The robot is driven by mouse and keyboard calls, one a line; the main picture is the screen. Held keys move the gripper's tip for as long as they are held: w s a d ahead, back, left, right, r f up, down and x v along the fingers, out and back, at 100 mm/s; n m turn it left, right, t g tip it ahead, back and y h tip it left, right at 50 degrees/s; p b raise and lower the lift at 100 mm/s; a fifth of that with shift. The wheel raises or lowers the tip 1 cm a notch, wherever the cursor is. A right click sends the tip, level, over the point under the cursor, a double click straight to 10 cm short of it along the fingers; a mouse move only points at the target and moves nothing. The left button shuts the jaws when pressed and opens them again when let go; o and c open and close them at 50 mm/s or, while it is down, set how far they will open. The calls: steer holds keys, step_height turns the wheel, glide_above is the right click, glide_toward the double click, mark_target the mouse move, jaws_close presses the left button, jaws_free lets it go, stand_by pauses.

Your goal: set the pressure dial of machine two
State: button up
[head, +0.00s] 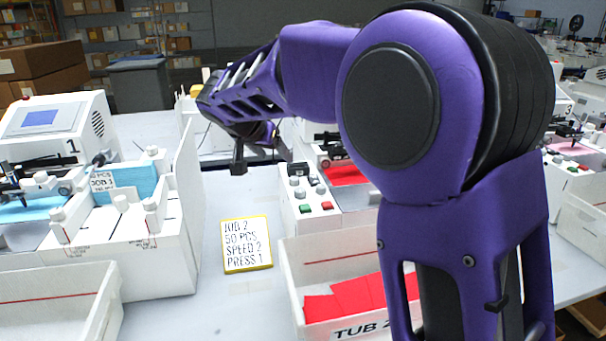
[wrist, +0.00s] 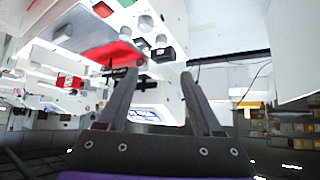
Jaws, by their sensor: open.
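Machine two's white control panel (head: 303,196) stands mid-picture in the head view, partly hidden by my arm. It carries several small grey knobs, a green button (head: 306,209), a red button (head: 327,206) and a black part. I cannot tell which knob is the pressure dial. A yellow-edged card (head: 246,243) reads "JOB 2, 50 PCS, SPEED 2, PRESS 1". My gripper (head: 261,160) is open and empty, up and left of the panel, apart from the knobs. In the wrist view my gripper (wrist: 159,73) shows spread fingers, with the grey knobs (wrist: 146,23) beyond their tips.
Machine one (head: 150,245) stands at left with light blue sheets. A white tub (head: 290,290) with red sheets sits in front of machine two. Another white tub (head: 62,308) is at lower left. Bare table shows around the card. Machine three is partly visible at right.

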mark_target(294, 178)
steer(key=x, duration=1.7)
steer(key=shift+a+f, duration=0.1)
jaws_close()
